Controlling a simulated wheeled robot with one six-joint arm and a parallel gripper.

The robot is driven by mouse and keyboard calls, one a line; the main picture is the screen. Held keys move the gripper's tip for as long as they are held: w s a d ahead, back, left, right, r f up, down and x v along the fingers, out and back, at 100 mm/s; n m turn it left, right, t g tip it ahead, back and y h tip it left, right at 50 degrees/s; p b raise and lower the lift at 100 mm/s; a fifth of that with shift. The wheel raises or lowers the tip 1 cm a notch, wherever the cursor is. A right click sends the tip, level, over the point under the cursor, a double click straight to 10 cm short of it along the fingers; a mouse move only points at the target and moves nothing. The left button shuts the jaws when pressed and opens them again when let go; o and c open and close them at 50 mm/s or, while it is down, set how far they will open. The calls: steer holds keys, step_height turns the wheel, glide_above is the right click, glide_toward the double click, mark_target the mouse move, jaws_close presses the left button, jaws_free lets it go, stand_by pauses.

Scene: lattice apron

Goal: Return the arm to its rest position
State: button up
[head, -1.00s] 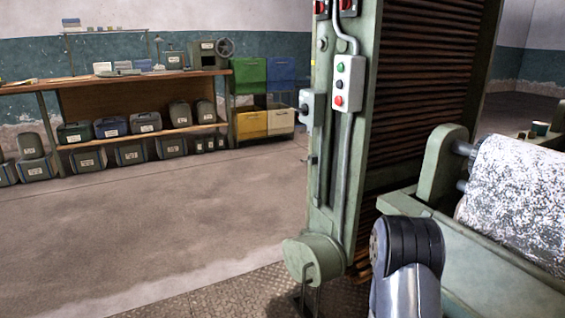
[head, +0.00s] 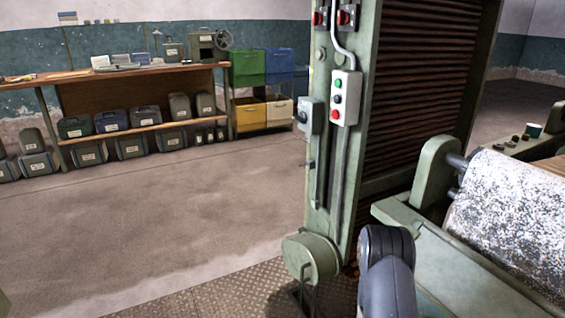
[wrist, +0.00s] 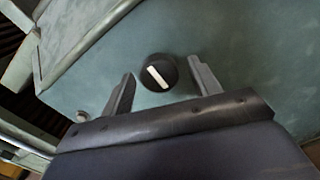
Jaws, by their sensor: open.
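My arm (head: 386,270) shows at the lower right of the head view, beside the green machine frame. My gripper is outside the head view. In the wrist view my gripper (wrist: 161,84) is open, with its two fingers apart and nothing held between them. A black round knob (wrist: 158,73) with a white bar mark sits on a green panel (wrist: 230,35), seen between and beyond the fingertips. I cannot tell how far the fingertips are from the knob.
A green machine column (head: 335,170) with a button box (head: 345,97) stands left of my arm. A speckled roller (head: 515,215) lies to the right. A workbench (head: 130,75) with several cases and coloured bins (head: 248,114) is at the back left. The floor before it is clear.

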steer(key=shift+n+p, duration=0.8)
steer(key=shift+n, duration=0.6)
steer(key=shift+s, duration=0.1)
